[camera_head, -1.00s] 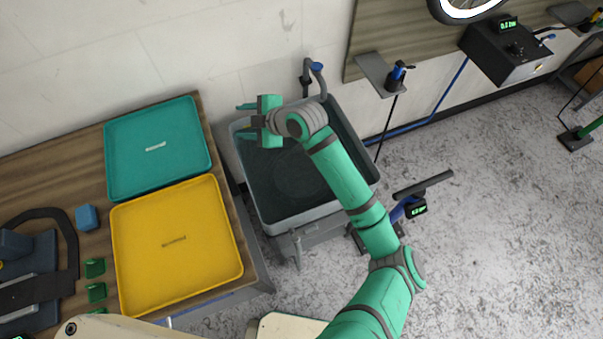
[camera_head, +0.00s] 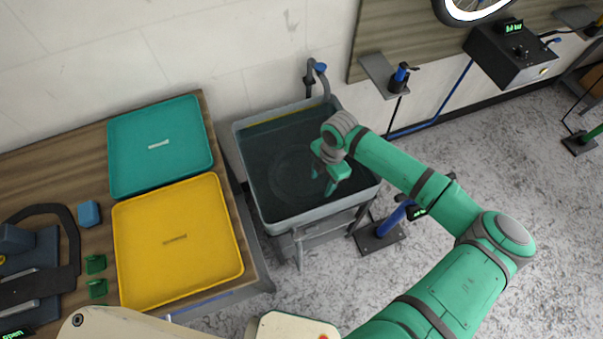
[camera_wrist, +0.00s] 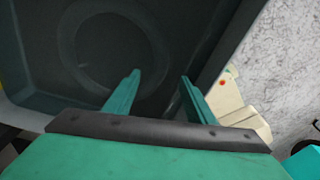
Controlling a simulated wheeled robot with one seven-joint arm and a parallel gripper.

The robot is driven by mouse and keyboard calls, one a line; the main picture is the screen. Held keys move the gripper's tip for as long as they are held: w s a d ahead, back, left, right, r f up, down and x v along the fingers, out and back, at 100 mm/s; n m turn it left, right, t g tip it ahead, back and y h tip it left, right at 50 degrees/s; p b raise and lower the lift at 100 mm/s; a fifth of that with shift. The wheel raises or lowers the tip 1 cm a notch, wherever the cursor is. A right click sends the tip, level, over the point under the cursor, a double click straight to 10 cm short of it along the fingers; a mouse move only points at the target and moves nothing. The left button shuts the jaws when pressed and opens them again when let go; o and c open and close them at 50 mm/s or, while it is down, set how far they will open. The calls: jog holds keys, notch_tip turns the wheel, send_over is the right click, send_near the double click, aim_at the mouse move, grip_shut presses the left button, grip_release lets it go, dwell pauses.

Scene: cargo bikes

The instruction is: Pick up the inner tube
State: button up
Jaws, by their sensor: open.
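A dark ring, seemingly the inner tube (camera_head: 275,175), lies flat and low in the grey tub (camera_head: 243,165), faint against its dark inside. It also shows in the wrist view (camera_wrist: 82,45), ahead of my fingers. I cannot tell whether it is under water. My gripper (camera_head: 323,180) is open and empty, over the right part of the tub, just right of the ring. In the wrist view my gripper's two fingers (camera_wrist: 160,76) stand apart, the left one overlapping the ring's lower right edge in the picture.
A tap (camera_head: 318,75) rises behind the tub. Teal (camera_head: 120,125) and yellow (camera_head: 125,230) trays lie on the bench to the left, with a blue block (camera_head: 89,214) and a black curved band (camera_head: 70,235). A blue-posted stand (camera_head: 385,225) is right of the tub.

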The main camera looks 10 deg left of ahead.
aim_at(317, 194)
jog(key=f, duration=0.7)
jog(key=shift+s+a+f, duration=0.35)
jog(key=shift+a, duration=0.05)
jog(key=c, duration=1.2)
